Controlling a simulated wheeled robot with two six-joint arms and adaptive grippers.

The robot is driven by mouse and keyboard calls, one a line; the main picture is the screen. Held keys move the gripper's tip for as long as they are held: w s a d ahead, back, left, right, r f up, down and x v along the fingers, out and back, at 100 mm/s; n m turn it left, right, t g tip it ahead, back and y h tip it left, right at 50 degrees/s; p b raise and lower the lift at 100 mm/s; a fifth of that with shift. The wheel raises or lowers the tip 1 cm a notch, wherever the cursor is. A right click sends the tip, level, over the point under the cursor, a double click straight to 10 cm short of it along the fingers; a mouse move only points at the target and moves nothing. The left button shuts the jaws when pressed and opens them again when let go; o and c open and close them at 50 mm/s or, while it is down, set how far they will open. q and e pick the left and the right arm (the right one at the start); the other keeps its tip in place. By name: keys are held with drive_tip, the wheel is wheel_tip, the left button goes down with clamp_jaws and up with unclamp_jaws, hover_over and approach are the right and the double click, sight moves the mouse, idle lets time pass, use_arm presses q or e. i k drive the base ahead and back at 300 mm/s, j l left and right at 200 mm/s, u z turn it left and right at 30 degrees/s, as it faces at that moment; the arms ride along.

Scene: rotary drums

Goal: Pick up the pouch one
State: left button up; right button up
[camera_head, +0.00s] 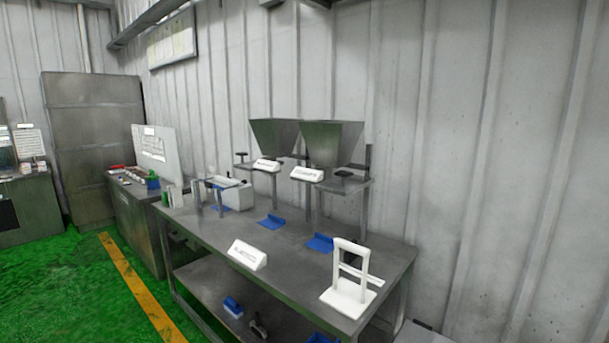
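I cannot tell whether either is the pouch, as no readable label marks one. Another blue item (233,306) sits on the lower shelf, and a further blue piece (322,338) is cut off at the bottom edge. Neither of my grippers is in view.
Green floor (60,300) with a yellow stripe is clear at left.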

sight(175, 197)
drive_tip(key=i+j+u, duration=0.7)
drive_tip(key=i, duration=0.25)
drive_tip(key=i+j+u, duration=0.3)
drive_tip(key=i, duration=0.25)
drive_tip(key=i+u, duration=0.35)
drive_tip(key=i, duration=0.15)
drive_tip(key=i+j+z, duration=0.1)
drive_tip(key=i+z, duration=0.15)
drive_tip(key=i, duration=0.25)
drive_tip(key=i+j+z, duration=0.25)
drive_tip(key=i, duration=0.2)
drive_tip(key=i+j+z, duration=0.3)
drive_tip(key=i, duration=0.2)
drive_tip(key=i+j+z, duration=0.25)
drive_tip(key=i, duration=0.2)
